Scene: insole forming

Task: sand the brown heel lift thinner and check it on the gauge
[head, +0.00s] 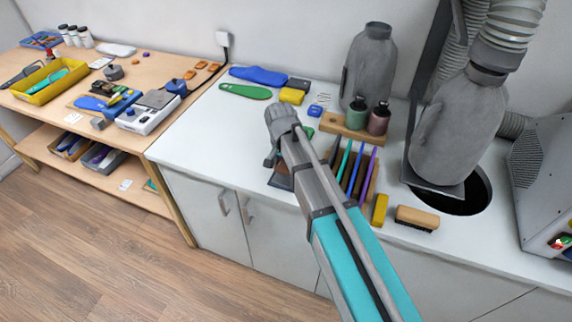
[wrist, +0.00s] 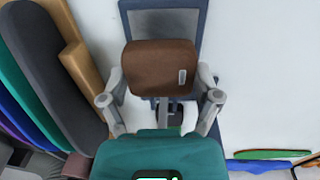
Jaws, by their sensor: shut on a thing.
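The brown heel lift (wrist: 160,66) is between the two fingers of my gripper (wrist: 161,84) in the wrist view, with a small pale mark near its right end. My gripper is shut on it. Beyond the lift is a flat panel with a blue-grey frame and dark face (wrist: 164,22); the lift covers part of it, and I cannot tell whether they touch. In the head view a dark flat piece (head: 281,179) shows beside my arm on the white counter, and the lift is hidden. I cannot identify the gauge for certain.
Long coloured boards (wrist: 45,60) stand close at left in the wrist view; their wooden rack (head: 371,187) is right of my arm. Bottles (head: 379,118), a yellow block (head: 380,209) and a brush (head: 417,218) are nearby. Insoles (head: 245,91) lie at the back; the counter's left part is clear.

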